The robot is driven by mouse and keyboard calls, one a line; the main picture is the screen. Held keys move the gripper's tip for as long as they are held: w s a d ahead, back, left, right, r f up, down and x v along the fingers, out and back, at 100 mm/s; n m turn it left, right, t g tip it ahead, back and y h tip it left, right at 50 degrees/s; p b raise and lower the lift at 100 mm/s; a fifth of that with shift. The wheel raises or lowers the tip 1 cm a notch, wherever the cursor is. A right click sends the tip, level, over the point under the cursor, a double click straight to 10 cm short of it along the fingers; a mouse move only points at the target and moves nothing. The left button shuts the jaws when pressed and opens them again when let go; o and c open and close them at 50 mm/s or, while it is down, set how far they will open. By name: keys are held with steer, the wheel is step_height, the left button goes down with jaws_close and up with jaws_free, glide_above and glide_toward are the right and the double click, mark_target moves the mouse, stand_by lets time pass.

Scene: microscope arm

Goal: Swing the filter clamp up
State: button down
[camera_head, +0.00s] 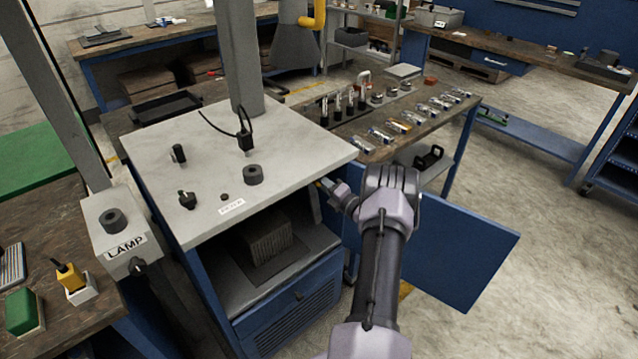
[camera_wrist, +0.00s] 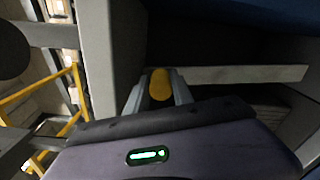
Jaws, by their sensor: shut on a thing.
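My gripper (camera_head: 328,187) reaches in beside the right front edge of the cabinet, just under its pale top. In the wrist view my gripper (camera_wrist: 158,92) is shut on a rounded yellow grip (camera_wrist: 160,84), held between the two grey fingers. I take this to be the handle of the filter clamp; the rest of the clamp cannot be made out. A dark, ribbed block (camera_head: 268,234), perhaps the filter, sits on the shelf inside the open cabinet, left of my gripper. The cabinet top hides part of the inside.
The blue cabinet door (camera_head: 455,245) stands open on the right, close to my arm. The cabinet top (camera_head: 215,150) carries several black knobs and a grey column. A grey LAMP box (camera_head: 122,230) stands at left. A bench (camera_head: 440,115) with several tools stands behind.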

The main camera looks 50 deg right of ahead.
stand_by(0.3)
steer(key=c, duration=1.1)
jaws_free()
steer(key=p+v, duration=0.4)
steer(key=v, duration=1.3)
steer(key=shift+s, duration=0.2)
